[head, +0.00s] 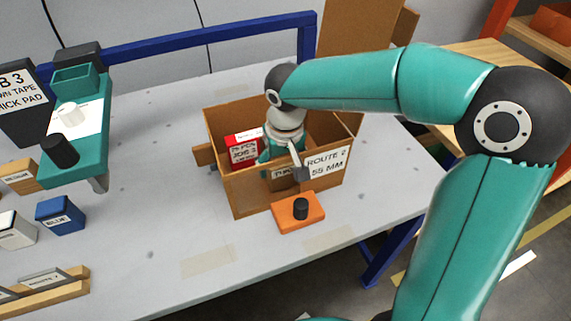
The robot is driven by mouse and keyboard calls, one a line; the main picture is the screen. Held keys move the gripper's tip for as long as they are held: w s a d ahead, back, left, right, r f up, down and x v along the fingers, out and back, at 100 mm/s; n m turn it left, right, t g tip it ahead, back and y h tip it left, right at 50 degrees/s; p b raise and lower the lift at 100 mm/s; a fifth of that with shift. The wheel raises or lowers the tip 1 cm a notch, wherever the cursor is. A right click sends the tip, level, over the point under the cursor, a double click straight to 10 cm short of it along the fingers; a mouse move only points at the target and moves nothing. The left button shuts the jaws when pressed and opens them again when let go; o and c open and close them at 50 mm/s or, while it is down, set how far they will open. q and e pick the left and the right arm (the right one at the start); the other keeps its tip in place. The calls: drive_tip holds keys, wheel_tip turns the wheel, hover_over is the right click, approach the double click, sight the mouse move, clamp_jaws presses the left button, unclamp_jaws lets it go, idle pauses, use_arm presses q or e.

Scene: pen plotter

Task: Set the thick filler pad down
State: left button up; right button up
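The thick filler pad (281,173) is a small brown piece with a partly hidden label. It is at the fingers of my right gripper (283,160), which appears shut on it. Gripper and pad show against the front wall of an open brown carton (254,193) labelled "ROUTE 2 55 MM". I cannot tell how far the pad is from the carton floor. A red and white box (243,149) stands inside the carton at the left. My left gripper is not in view.
An orange block with a black knob (299,212) lies just in front of the carton. A teal machine (80,155) stands at the left, with a blue box (60,215) and a white box (16,230) nearby. The grey table (165,225) is mostly bare between them.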

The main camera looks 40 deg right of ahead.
drive_tip(key=shift+f, duration=0.4)
drive_tip(key=shift+f, duration=0.15)
drive_tip(key=o, duration=1.1)
drive_tip(key=shift+r, duration=0.7)
drive_tip(key=r, duration=0.3)
drive_tip(key=s+r+p, duration=0.1)
drive_tip(key=r, duration=0.3)
drive_tip(key=r+p, duration=0.1)
drive_tip(key=r, duration=0.3)
drive_tip(key=shift+s+a, duration=0.2)
drive_tip(key=shift+s, duration=0.2)
drive_tip(key=shift+f, duration=0.1)
